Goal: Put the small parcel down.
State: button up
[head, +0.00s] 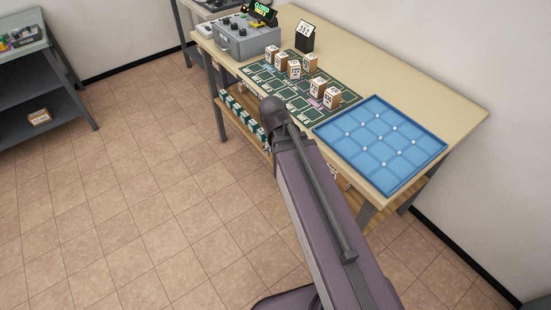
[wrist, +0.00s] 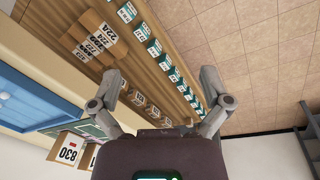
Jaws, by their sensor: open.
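My gripper (wrist: 160,88) shows in the wrist view with its two fingers spread wide apart and nothing held between them. Beyond and between the fingers is a wooden lower shelf (wrist: 178,30) with small labelled boxes. Brown parcels (wrist: 97,42), one labelled 22A, sit on that shelf at upper left of the wrist view, apart from the fingers. I cannot tell which parcel is the small one of the task. In the head view, several small brown parcels (head: 331,97) stand on a green mat (head: 264,77). My gripper is hidden there behind my arm.
A blue divided tray (head: 381,142) lies at the near end of the table (head: 440,98). A grey machine (head: 248,36) and a black number sign (head: 305,36) stand farther back. White-and-green boxes (wrist: 154,48) line the lower shelf. Tiled floor (head: 130,200) at left is clear.

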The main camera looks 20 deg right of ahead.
jog(key=shift+s+a+f+n+y, duration=0.1)
jog(key=shift+s+a+n+y, duration=0.8)
jog(key=shift+s+a, duration=0.35)
